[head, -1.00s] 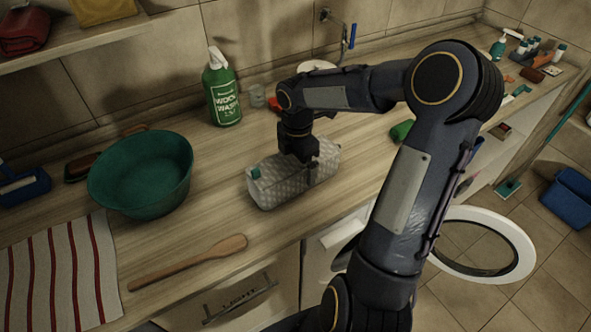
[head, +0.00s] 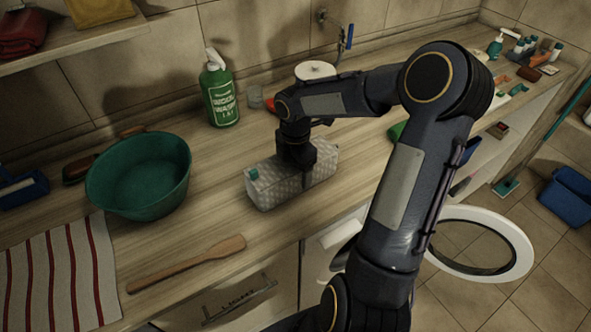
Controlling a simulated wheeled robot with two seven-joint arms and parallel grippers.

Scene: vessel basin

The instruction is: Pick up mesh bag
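The mesh bag (head: 267,188) is a pale grey, quilted-looking oblong with a small green patch at its left end. It lies on the wooden counter in the middle of the head view. My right gripper (head: 303,175) points down at the bag's middle, with its fingers at the bag and hiding part of its top and front side. Whether the fingers are closed on the bag is too dark and small to tell. My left gripper is not in view.
A green basin (head: 140,178) stands left of the bag, with a striped cloth (head: 62,275) and wooden spatula (head: 187,264) in front. A green wash bottle (head: 219,92) stands behind. An open round washer door (head: 481,244) is at lower right. Counter between basin and bag is clear.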

